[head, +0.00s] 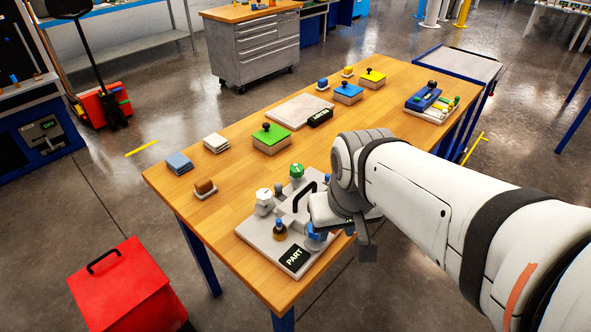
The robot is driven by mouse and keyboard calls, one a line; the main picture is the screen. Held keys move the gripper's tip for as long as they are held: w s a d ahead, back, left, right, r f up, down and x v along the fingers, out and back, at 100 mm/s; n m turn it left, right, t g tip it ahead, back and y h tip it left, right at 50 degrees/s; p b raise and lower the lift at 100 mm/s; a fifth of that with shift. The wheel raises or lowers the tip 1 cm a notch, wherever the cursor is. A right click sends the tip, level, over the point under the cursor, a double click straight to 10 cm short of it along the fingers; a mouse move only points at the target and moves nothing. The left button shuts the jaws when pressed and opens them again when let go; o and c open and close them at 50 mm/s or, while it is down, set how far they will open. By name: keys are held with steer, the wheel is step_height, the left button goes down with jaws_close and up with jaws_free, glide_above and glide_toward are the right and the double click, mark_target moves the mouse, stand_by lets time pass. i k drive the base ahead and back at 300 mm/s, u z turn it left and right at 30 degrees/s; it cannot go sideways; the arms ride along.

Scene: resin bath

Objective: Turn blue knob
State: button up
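The blue knob (315,236) is on the near right side of a light grey plate (262,234) labelled "PART" at the near end of the wooden table. A green knob (297,171) and a white knob (264,196) stand on the plate's far and left sides.
A black handle (304,197) rises mid-plate, close to my gripper. A small dark bottle (280,231) stands left of the blue knob. A green box (271,138) and blue boxes (348,93) lie farther back. A red box (130,285) is on the floor.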

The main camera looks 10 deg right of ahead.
mark_target(313, 243)
steer(key=u, duration=0.1)
steer(key=k, duration=0.45)
steer(key=z, duration=1.35)
steer(key=k, duration=1.05)
steer(key=u, duration=1.15)
steer(key=i, duration=1)
steer(key=u, duration=0.05)
